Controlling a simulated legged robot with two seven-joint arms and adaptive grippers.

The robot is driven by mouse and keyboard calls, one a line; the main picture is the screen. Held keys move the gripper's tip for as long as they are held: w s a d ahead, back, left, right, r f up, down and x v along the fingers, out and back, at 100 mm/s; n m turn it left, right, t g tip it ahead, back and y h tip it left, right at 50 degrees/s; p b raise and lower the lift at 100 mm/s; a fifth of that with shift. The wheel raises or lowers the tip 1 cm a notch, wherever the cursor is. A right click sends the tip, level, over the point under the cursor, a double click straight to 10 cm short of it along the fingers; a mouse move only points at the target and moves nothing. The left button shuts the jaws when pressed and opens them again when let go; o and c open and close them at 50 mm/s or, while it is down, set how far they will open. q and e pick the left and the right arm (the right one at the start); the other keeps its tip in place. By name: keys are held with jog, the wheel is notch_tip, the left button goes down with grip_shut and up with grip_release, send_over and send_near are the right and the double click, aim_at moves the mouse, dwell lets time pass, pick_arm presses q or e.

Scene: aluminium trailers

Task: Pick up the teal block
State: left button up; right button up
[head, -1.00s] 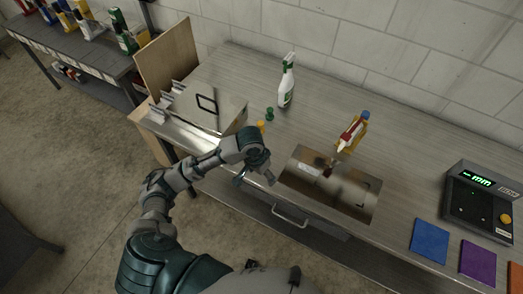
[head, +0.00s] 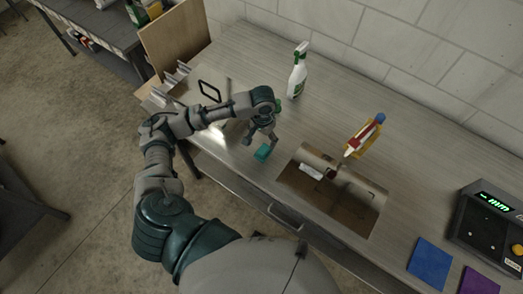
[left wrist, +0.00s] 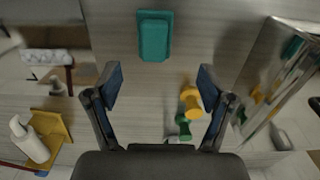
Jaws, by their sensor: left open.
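In the left wrist view the teal block (left wrist: 155,38) shows whole, at the top middle, beyond the fingertips. My left gripper (head: 262,140) is above the worktop beside the block, pointing down. My right gripper is not in view.
A shiny metal box (left wrist: 272,75) is close by.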

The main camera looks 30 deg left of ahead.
aim_at(264, 150)
pick_arm(q)
jog(key=shift+d+f, duration=0.35)
jog(key=shift+f, duration=0.2)
jog(key=shift+d+f, duration=0.3)
jog(key=shift+f, duration=0.2)
jog(key=shift+s+d+f, duration=0.1)
jog(key=shift+s+f, duration=0.1)
jog(key=shift+f, duration=0.4)
jog(key=shift+s+f, duration=0.15)
jog(key=shift+f, duration=0.4)
jog(key=shift+a+f, duration=0.2)
jog(key=shift+f, duration=0.35)
jog(key=shift+a+f, duration=0.2)
jog(key=shift+f, duration=0.35)
jog(key=shift+a+f, duration=0.15)
jog(key=shift+f, duration=0.05)
jog(key=shift+a, duration=0.15)
jog(key=c, duration=0.3)
jog(key=shift+d+r, duration=0.1)
jog(key=shift+d, duration=0.3)
jog(key=c, duration=0.9)
jog(key=shift+d, duration=0.15)
jog(key=c, duration=0.3)
grip_shut()
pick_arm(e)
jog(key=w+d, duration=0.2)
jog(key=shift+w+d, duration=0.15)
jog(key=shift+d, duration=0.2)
